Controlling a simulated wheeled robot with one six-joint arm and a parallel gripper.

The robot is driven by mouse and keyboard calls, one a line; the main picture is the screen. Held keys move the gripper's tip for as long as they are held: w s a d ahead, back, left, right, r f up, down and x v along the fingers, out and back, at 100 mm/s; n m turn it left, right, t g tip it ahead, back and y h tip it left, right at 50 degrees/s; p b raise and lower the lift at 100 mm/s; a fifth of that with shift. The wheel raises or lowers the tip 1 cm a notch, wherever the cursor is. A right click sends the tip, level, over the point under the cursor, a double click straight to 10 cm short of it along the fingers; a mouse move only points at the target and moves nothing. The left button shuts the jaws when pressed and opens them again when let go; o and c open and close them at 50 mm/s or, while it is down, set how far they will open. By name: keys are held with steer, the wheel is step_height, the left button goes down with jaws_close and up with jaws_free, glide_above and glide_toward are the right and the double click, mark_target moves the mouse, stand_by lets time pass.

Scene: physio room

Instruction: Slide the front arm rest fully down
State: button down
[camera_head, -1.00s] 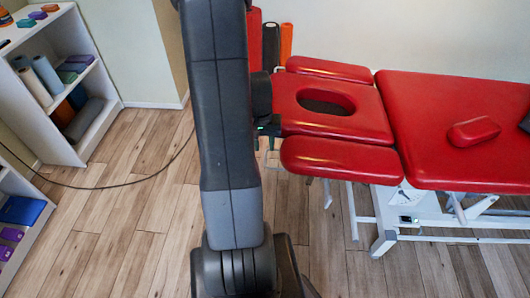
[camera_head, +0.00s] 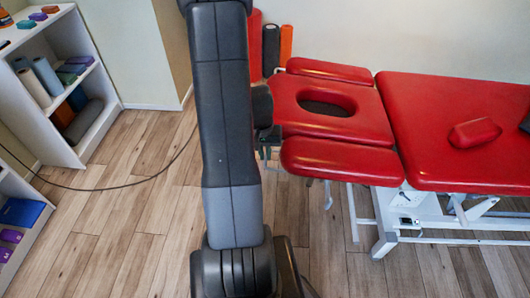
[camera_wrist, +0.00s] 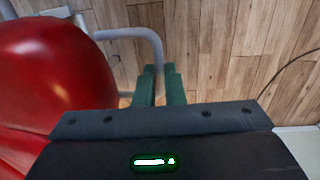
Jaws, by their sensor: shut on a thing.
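The front arm rest (camera_head: 340,161) is the red pad nearest me at the head end of the red treatment table (camera_head: 440,120). It sits beside the face-hole headrest (camera_head: 365,122), slightly below it. A bent grey tube (camera_head: 328,193) hangs under the pad. In the wrist view the red pad (camera_wrist: 50,75) fills the left, and the grey tube (camera_wrist: 130,33) curves down to the green fingers of my gripper (camera_wrist: 159,72). The fingers are close together on the tube's end; the exact contact is hard to see. In the head view my arm largely hides my gripper.
The rear arm rest (camera_head: 330,70) lies on the headrest's far side. White table legs (camera_head: 383,243) stand to the right. Upright rolls (camera_head: 270,48) stand by the wall behind. White shelves (camera_head: 95,125) are at the left, a cable (camera_head: 110,187) crosses the floor, and open floor lies between.

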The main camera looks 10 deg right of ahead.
steer(key=shift+f, duration=0.15)
step_height(320, 180, down, 16)
steer(key=a+b, duration=0.1)
steer(key=b, duration=1.2)
steer(key=shift+w+a, duration=0.2)
steer(key=shift+a, duration=0.15)
steer(key=c, duration=1.6)
jaws_free()
steer(key=shift+f, duration=0.1)
steer(key=shift+o, duration=0.4)
step_height(320, 180, up, 14)
steer(key=a+p, duration=0.1)
steer(key=p, duration=0.2)
steer(key=shift+w, duration=0.2)
